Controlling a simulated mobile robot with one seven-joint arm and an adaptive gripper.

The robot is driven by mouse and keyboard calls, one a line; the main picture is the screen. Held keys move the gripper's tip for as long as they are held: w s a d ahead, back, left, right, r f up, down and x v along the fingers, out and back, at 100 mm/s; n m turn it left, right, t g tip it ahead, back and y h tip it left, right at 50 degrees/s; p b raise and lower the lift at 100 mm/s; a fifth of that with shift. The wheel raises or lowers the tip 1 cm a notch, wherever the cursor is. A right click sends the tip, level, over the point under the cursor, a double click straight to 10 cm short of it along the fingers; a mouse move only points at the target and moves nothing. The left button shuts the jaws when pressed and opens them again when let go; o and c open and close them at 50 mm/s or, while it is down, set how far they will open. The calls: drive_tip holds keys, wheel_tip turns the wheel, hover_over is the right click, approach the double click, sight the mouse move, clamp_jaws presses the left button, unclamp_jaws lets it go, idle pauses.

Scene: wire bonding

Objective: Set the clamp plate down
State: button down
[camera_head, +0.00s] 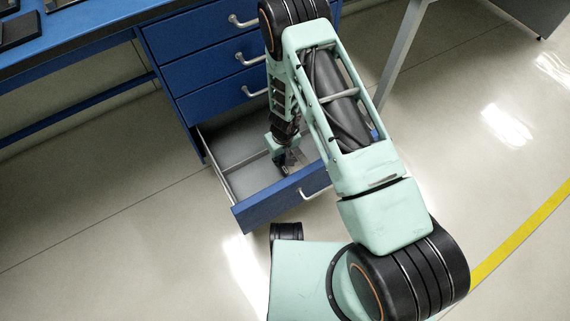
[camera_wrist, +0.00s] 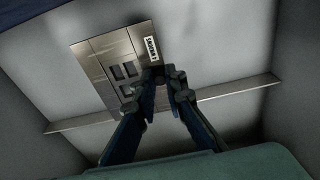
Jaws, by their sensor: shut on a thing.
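The clamp plate (camera_wrist: 97,58) is a flat metal plate with several small square windows and a white label at one corner. It shows in the wrist view, at the tips of my gripper (camera_wrist: 163,84). The fingers are shut on the plate's near edge by the label. The plate overlaps the drawer's thin divider in that view; whether it touches the drawer floor I cannot tell. In the head view my gripper (camera_head: 281,167) is down inside the open bottom drawer (camera_head: 270,207), and the plate is hard to make out there.
The thin metal divider (camera_wrist: 238,88) crosses the drawer floor. Grey drawer floor is bare on both sides of it. The blue cabinet has closed drawers (camera_head: 205,62) above the open one. The blue bench top (camera_head: 100,22) carries dark items at the upper left.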

drive_tip(key=f, duration=0.1)
drive_tip(key=w+d, duration=0.1)
drive_tip(key=f, duration=0.1)
drive_tip(key=shift+w+d+f+b, duration=0.25)
drive_tip(key=shift+w+f+b, duration=0.1)
drive_tip(key=shift+b, duration=0.05)
drive_tip(key=shift+w+d+f+b, duration=0.15)
drive_tip(key=shift+f+b, duration=0.35)
drive_tip(key=shift+f, duration=1.1)
drive_tip(key=shift+f, duration=0.15)
drive_tip(key=c, duration=2)
unclamp_jaws()
drive_tip(key=r+p, duration=0.1)
drive_tip(key=r, duration=0.3)
drive_tip(key=s+r+p, duration=0.1)
drive_tip(key=r, duration=0.3)
drive_tip(key=r+p, duration=0.2)
drive_tip(key=r, duration=0.2)
drive_tip(key=shift+s+d+r, duration=0.15)
drive_tip(key=shift+d, duration=0.15)
